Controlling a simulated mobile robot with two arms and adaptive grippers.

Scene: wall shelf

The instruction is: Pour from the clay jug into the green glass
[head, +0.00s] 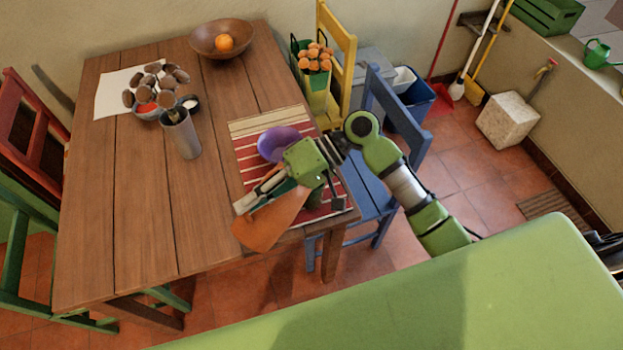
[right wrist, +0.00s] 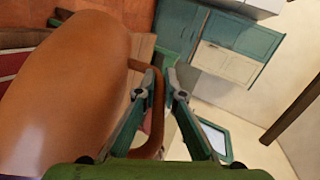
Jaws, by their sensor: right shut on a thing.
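The clay jug (head: 268,222) is orange-brown and lies well tilted over the front edge of the table in the head view. It fills the left side of the right wrist view (right wrist: 65,95). My right gripper (head: 283,187) is shut on the jug's handle, which passes between its fingers in the right wrist view (right wrist: 164,80). The gripper is above the striped mat and partly hides the jug. I cannot make out the green glass for certain; a teal patch by the gripper may be a finger. My left gripper is not in view.
A purple bowl (head: 270,149) stands on the red striped mat (head: 262,119) just behind the gripper. A grey cup (head: 184,140), a bowl with several utensils or mushroom-like pieces (head: 147,113) and a wooden bowl (head: 206,42) stand farther back. A blue chair (head: 376,192) is at the right.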

